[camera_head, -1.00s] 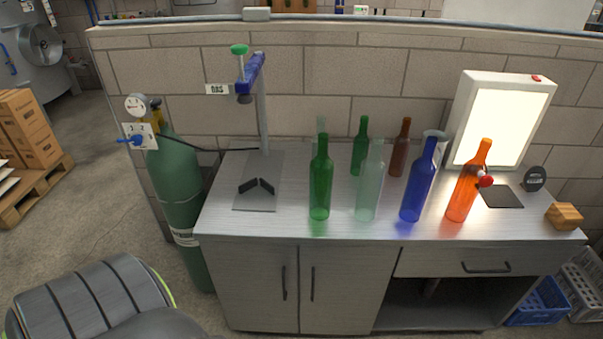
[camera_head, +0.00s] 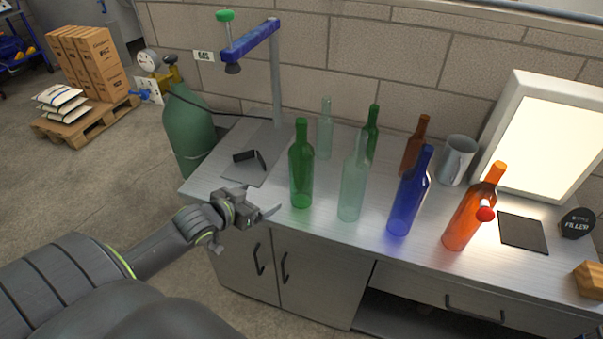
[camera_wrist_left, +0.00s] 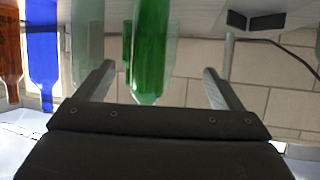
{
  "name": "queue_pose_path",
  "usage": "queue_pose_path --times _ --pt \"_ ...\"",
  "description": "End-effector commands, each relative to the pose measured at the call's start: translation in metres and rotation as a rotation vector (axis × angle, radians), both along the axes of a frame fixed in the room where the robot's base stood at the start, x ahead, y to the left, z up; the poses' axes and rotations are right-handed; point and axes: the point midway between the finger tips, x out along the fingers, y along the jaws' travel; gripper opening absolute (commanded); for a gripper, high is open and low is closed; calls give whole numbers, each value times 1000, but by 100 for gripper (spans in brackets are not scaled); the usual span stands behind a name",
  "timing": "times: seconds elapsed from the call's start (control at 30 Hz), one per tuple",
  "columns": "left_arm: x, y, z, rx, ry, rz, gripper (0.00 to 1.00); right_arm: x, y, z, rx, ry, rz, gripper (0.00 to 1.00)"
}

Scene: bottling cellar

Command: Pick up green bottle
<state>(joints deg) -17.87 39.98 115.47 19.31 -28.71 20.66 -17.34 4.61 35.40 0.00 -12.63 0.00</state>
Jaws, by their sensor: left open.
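A green bottle (camera_head: 301,172) stands upright at the front of the metal counter (camera_head: 235,187), left of the other front bottles. A second green bottle (camera_head: 371,133) stands behind, partly hidden by a pale clear bottle (camera_head: 353,185). My left gripper (camera_head: 258,213) is open and empty, in front and to the left of the front green bottle, near the counter's front edge. In the left wrist view, which is upside down, green glass (camera_wrist_left: 150,50) shows between the spread fingers (camera_wrist_left: 159,72), beyond them. My right gripper does not show.
A blue bottle (camera_head: 410,195) and an orange bottle (camera_head: 473,210) stand to the right. Another clear bottle (camera_head: 324,130), a brown bottle (camera_head: 414,147) and a grey jug (camera_head: 457,160) stand behind. A stand with a blue arm (camera_head: 252,42) rises at the back left.

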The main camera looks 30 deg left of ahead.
Motion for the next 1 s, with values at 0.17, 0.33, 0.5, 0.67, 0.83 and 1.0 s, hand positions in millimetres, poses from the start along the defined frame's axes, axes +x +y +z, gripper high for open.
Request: queue_pose_path --times 0.17,0.33,0.5,0.67,0.83,1.0 --pt "3 -15 26 -10 -34 -43 89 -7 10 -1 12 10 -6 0" --pt "24 -19 19 -16 -38 -43 89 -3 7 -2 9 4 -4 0" --pt "54 -21 7 -15 -37 -43 89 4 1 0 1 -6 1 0" --pt "80 -22 -3 -14 -36 -44 89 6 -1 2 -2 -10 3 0" --pt "102 -24 -13 -15 -37 -44 89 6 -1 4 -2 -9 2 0" --pt "112 -25 -18 -10 -35 -44 89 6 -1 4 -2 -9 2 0"
